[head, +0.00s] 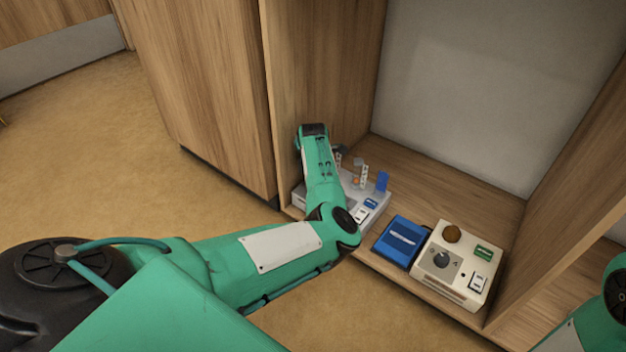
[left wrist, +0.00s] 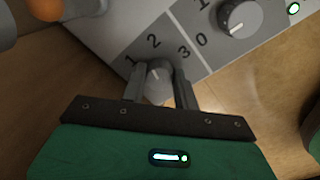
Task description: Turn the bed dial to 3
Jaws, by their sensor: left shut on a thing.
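In the left wrist view, a small grey dial (left wrist: 158,82) sits on a grey and white panel (left wrist: 108,22), with the printed numbers 1, 2 and 3 around it. My left gripper (left wrist: 160,88) is shut on this dial, one finger on each side. I cannot tell clearly which number the dial points to. In the head view the panel (head: 380,196) stands at the left of the wooden shelf, partly covered by my left arm. The dial and my left fingertips are hidden there. My right gripper is out of view.
A second dial (left wrist: 238,15) with a white mark sits close by on the panel. A blue box (head: 402,241) and a cream box (head: 455,265) with a grey knob stand to the right. Wooden walls enclose the shelf (head: 480,190), whose back is bare.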

